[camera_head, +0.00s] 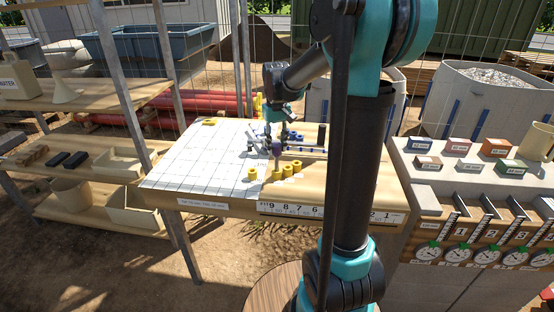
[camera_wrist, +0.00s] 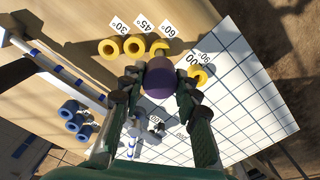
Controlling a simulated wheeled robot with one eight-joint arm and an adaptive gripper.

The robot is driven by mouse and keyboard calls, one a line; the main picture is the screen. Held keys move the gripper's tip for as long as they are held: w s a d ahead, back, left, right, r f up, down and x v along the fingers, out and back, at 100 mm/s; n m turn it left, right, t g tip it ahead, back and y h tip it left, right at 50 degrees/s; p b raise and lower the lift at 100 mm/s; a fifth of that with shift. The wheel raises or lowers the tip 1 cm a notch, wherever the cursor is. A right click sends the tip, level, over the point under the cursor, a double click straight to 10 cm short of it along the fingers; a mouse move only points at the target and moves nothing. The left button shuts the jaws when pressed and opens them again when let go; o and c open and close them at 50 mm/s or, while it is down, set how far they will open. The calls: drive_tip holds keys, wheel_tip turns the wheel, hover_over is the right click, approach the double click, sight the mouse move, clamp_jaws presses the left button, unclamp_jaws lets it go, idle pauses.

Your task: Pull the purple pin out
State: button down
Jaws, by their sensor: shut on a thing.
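The purple pin (camera_wrist: 158,84) shows in the wrist view as a purple cylinder with a dark, rounded top, between the two fingertips. My gripper (camera_wrist: 155,92) is shut on it, one finger on each side. In the head view the pin (camera_head: 276,149) is a small purple spot below my gripper (camera_head: 278,128), over the table near the yellow rings. The lower end of the pin is hidden in the wrist view, so I cannot tell whether it sits in a hole.
Yellow rings (camera_wrist: 134,44) lie beside angle labels, one partly behind the pin. Blue rings (camera_wrist: 70,108) and a blue-marked rail (camera_wrist: 62,68) are at the left. A white gridded board (camera_wrist: 240,90) covers the right side. A shelf (camera_head: 100,95) stands left of the table.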

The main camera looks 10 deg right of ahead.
drive_tip(key=shift+r, duration=2.6)
drive_tip(key=c, duration=1.7)
unclamp_jaws()
clamp_jaws()
